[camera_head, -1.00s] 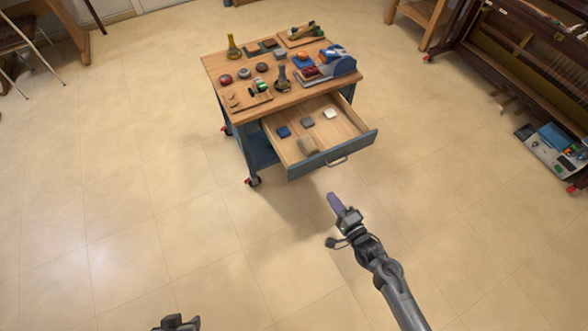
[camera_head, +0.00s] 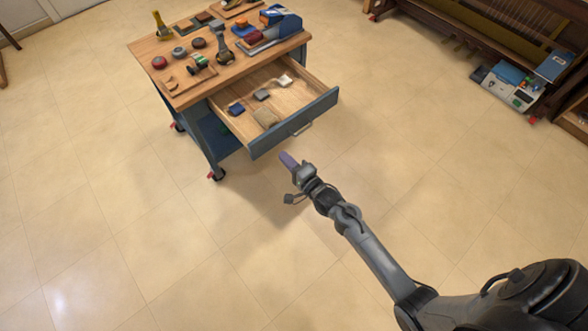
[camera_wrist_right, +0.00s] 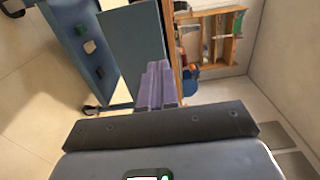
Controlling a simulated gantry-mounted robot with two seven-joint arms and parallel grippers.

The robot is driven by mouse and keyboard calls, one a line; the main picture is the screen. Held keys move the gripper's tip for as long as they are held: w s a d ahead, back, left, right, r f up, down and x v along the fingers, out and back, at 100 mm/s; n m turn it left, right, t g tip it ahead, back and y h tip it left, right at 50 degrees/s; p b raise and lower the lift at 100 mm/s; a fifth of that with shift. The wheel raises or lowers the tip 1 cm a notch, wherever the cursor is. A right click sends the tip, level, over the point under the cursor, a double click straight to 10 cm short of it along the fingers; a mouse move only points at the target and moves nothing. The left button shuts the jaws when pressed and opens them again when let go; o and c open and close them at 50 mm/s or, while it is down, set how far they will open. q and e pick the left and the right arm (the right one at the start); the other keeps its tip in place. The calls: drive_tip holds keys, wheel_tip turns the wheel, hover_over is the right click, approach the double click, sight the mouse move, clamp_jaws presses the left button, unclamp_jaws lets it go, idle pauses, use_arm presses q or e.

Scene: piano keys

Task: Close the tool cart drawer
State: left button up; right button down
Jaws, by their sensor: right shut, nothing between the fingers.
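The tool cart (camera_head: 180,77) has a wooden top and blue-grey sides. Several small items lie inside, including a blue block (camera_head: 236,109), a white block (camera_head: 284,80) and a tan piece (camera_head: 265,118). My right gripper (camera_head: 288,160), with purple fingers, is shut and empty just in front of the drawer front. No contact shows. In the right wrist view, the purple fingers (camera_wrist_right: 158,85) point toward the cart, beside a blue-grey panel. My left gripper is out of view.
Tools and parts crowd the cart top, including a blue tool (camera_head: 281,21) at its right. The cart stands on red-trimmed wheels. A dark piano (camera_head: 500,30) and a box of supplies (camera_head: 510,85) are at the upper right. The tiled floor (camera_head: 130,235) around the cart is clear.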

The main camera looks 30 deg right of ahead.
sight(266, 138)
drive_tip(key=w+b, duration=0.1)
drive_tip(key=w, duration=0.1)
drive_tip(key=w+b, duration=0.1)
drive_tip(key=w, duration=0.1)
drive_tip(key=w+b, duration=0.1)
drive_tip(key=w, duration=0.1)
drive_tip(key=shift+w+a+f, duration=0.15)
drive_tip(key=shift+w+a, duration=0.2)
drive_tip(key=shift+w+b, duration=0.35)
drive_tip(key=shift+w, duration=0.25)
